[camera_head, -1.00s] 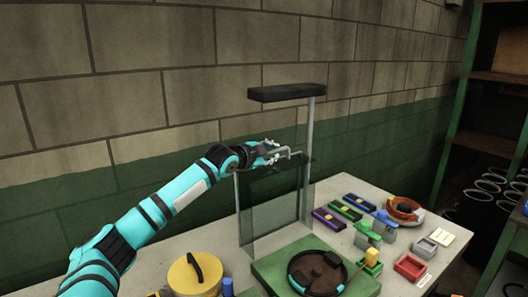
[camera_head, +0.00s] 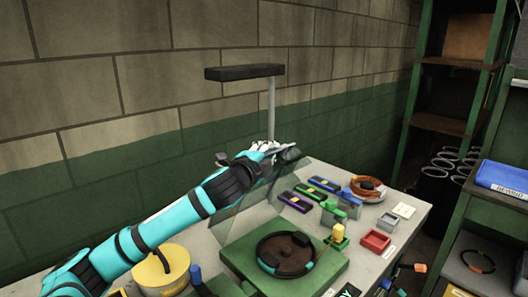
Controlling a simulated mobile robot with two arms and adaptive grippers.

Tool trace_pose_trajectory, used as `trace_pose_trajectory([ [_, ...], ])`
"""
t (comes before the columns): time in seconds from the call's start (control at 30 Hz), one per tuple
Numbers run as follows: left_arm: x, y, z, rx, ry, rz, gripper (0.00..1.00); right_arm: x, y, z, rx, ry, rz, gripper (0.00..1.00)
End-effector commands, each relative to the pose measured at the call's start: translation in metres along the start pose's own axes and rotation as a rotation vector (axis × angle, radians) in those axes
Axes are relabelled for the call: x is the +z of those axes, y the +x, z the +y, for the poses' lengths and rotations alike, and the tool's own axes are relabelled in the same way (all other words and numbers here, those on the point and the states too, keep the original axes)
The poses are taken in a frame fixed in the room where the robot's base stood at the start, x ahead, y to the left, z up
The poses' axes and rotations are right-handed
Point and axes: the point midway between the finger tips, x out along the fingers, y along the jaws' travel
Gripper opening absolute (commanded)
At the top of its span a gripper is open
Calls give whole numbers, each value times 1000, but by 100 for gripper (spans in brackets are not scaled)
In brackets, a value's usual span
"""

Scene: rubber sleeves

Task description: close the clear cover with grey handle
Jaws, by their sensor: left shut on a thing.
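The clear cover (camera_head: 236,212) stands tilted at the back of the green base plate (camera_head: 320,268), its see-through panel leaning. Its grey handle (camera_head: 289,155) is at the panel's upper edge. My left gripper (camera_head: 278,150) is shut on the handle; my arm hides part of the cover. A dark round fixture (camera_head: 285,254) sits on the green base, under and in front of the cover. My right gripper is not in view.
A post with a black lamp bar (camera_head: 244,72) rises behind the cover. A yellow lidded pot (camera_head: 160,268) stands left. Several coloured blocks, a red tray (camera_head: 376,241) and an orange coil (camera_head: 368,189) lie right. A shelf (camera_head: 450,120) stands beyond.

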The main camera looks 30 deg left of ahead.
Motion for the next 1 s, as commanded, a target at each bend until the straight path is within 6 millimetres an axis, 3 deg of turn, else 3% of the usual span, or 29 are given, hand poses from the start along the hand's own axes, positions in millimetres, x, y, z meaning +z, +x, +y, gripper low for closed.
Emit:
trace_pose_trajectory([
  [0.27,1,0,0,0,1,-2,0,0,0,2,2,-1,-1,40],
  [0.3,1,0,0,0,1,-2,16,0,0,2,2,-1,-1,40],
  [0.47,0,0,0,0,1,-1,36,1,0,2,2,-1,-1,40],
  [0.77,0,-2,0,0,1,-1,36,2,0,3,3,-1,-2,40],
  [1.0,2,-38,0,2,6,-4,36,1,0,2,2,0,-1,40],
])
